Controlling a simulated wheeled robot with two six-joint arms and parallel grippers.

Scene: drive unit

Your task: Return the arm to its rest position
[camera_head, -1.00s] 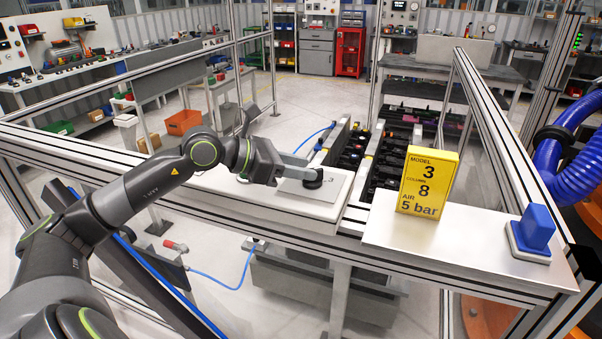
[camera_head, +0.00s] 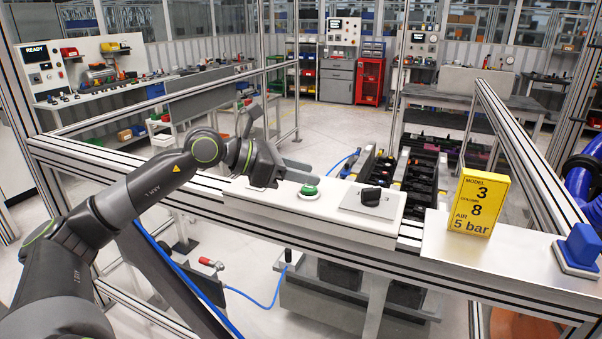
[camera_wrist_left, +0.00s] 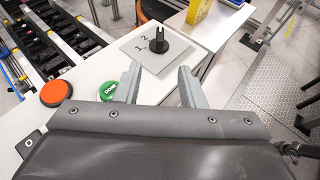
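My left gripper (camera_head: 289,152) is in the middle of the head view, above the white panel and left of the black rotary knob (camera_head: 370,196). In the left wrist view its two grey fingers (camera_wrist_left: 160,84) are apart with nothing between them. The knob stands on a grey plate marked 1 and 2, beyond the fingertips, and also shows in the left wrist view (camera_wrist_left: 152,42). My left arm reaches in from the left, bent over the frame rail. My right gripper is not in view.
A green button (camera_head: 308,191) sits on the panel close to the gripper; an orange-red button (camera_wrist_left: 55,93) shows in the wrist view. A yellow sign (camera_head: 479,203) and a blue block (camera_head: 579,245) stand to the right. Aluminium rails (camera_head: 130,164) run beneath the arm.

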